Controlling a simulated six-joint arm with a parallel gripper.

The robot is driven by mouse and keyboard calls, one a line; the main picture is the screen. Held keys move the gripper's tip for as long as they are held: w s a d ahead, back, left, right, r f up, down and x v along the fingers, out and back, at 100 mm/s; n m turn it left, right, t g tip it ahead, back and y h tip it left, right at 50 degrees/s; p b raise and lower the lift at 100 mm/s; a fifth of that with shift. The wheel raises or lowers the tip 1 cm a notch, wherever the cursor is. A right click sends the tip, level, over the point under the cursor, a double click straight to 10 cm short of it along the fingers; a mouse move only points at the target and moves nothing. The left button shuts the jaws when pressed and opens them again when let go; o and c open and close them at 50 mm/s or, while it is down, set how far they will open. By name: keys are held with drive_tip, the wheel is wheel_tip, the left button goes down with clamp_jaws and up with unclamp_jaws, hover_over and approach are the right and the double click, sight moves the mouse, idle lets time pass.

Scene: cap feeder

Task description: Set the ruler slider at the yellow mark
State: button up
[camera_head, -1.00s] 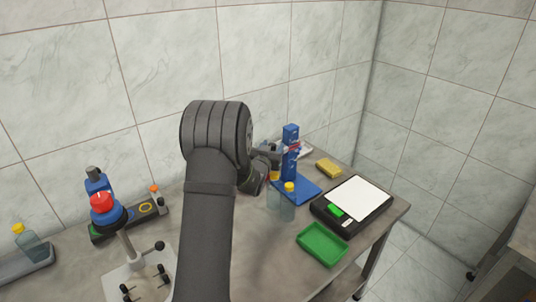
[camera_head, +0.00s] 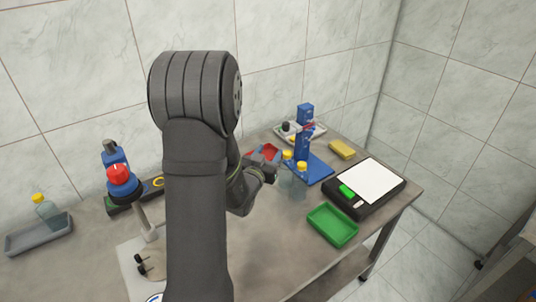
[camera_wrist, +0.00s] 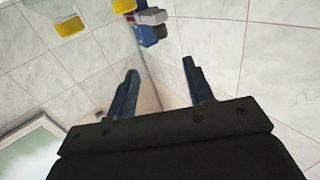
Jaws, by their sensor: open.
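A blue upright post (camera_head: 304,118) on a flat blue base (camera_head: 318,168) stands at the back right of the table in the head view. A blue part (camera_wrist: 148,35) shows beyond the fingertips there.
Bottles with yellow caps (camera_head: 302,165) stand close to the gripper and post. A green tray (camera_head: 333,226), a scale (camera_head: 372,184) and a yellow sponge (camera_head: 341,149) lie right.

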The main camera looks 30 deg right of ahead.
drive_tip(key=shift+a, duration=0.1)
drive_tip(key=x, duration=1.2)
drive_tip(key=r+x, duration=0.1)
drive_tip(key=x, duration=0.6)
